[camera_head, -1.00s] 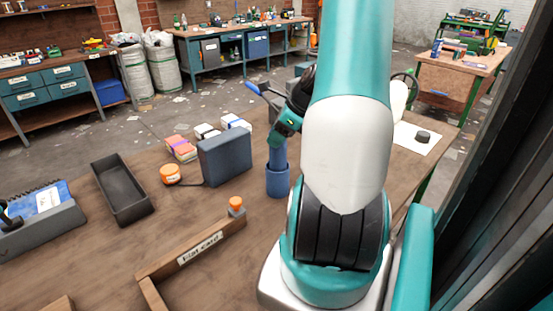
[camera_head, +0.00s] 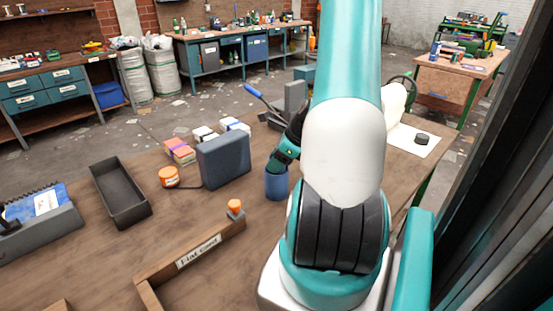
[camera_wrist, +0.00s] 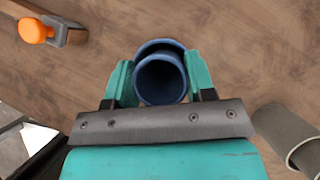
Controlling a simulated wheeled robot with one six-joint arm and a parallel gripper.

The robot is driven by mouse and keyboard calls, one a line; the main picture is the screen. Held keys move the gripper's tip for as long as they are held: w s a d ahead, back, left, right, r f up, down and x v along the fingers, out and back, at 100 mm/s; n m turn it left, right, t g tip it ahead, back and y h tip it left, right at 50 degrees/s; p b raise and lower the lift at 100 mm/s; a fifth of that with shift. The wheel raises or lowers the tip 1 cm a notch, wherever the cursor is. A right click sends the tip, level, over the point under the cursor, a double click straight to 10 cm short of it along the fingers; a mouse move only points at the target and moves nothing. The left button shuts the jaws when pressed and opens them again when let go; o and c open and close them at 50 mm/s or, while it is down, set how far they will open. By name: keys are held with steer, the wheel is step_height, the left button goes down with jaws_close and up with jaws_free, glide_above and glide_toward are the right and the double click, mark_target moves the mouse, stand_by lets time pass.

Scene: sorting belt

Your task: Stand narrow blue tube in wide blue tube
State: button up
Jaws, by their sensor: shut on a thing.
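The wide blue tube (camera_head: 277,186) stands upright on the bench, just left of my arm. My gripper (camera_head: 282,160) is low, right at its mouth. In the wrist view the jaws (camera_wrist: 160,76) are shut on the narrow blue tube (camera_wrist: 161,101), seen from above with its open end toward the camera. The wide tube's rim (camera_wrist: 158,43) shows just behind it, partly covered. In the head view the narrow tube is hidden by the gripper and the wide tube. The narrow tube's lower end is hidden, so its depth inside cannot be told.
A dark blue-grey box (camera_head: 224,160) stands left of the wide tube. An orange-capped piece (camera_head: 235,207) sits on the wooden tray edge (camera_head: 190,257). A black tray (camera_head: 120,195) lies further left. A grey tube (camera_wrist: 290,135) lies right in the wrist view.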

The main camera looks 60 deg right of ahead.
steer(key=o, duration=1.1)
steer(key=v, duration=1.3)
steer(key=w+a+r+n+g+y, duration=0.1)
steer(key=w+a+r+n, duration=0.1)
steer(key=w+a+n, duration=0.35)
steer(key=w+a+r+n+g+y, duration=0.1)
steer(key=w+a+r+n, duration=0.15)
steer(key=a+n, duration=0.6)
steer(key=w+a+r+n+g, duration=0.1)
steer(key=w+a+n, duration=0.3)
steer(key=a, duration=0.6)
steer(key=s+a+r+n+g, duration=0.1)
steer(key=s+a+n, duration=0.5)
steer(key=a+n, duration=0.5)
steer(key=s+a+r+n+g, duration=0.2)
steer(key=s+a+n, duration=0.4)
steer(key=a+n, duration=0.4)
steer(key=shift+s+a+n, duration=0.3)
steer(key=shift+a+n, duration=0.1)
steer(key=shift+a, duration=0.4)
